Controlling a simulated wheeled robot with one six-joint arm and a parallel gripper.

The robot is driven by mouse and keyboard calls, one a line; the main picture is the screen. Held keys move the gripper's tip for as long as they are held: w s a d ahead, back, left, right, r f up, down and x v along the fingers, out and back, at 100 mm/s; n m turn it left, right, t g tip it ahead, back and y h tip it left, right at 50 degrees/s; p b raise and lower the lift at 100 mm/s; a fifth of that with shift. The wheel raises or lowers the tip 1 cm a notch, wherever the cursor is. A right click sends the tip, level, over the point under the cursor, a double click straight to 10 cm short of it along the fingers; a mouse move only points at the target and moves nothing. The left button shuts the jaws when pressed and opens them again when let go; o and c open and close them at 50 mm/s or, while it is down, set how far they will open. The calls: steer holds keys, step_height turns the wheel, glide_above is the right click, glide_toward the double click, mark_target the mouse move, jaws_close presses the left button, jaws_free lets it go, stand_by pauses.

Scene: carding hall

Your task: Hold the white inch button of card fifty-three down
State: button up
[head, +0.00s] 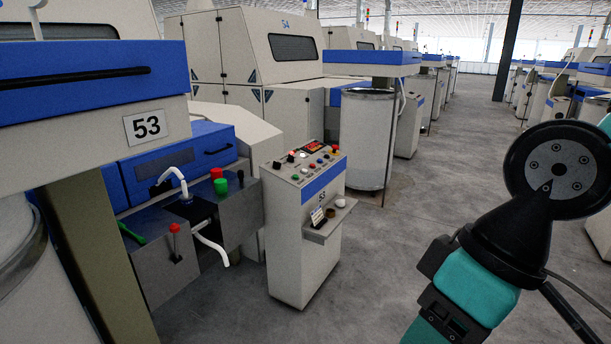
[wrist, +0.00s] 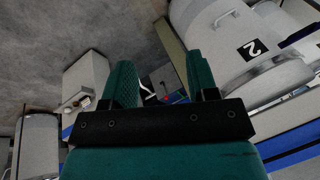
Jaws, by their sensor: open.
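The control stand of card fifty-three (head: 305,235) is a pale box marked 53 in the middle of the head view. Its sloped top panel carries several small coloured buttons and a red-lit display (head: 312,147). In the head view only my arm shows, at the right.
The card's number plate 53 (head: 147,126) hangs at the left. A small shelf (head: 330,222) juts from the stand. A tall can (head: 366,140) stands behind. The grey aisle floor (head: 400,245) is clear.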

stand_by(0.4)
jaws_close()
stand_by(1.5)
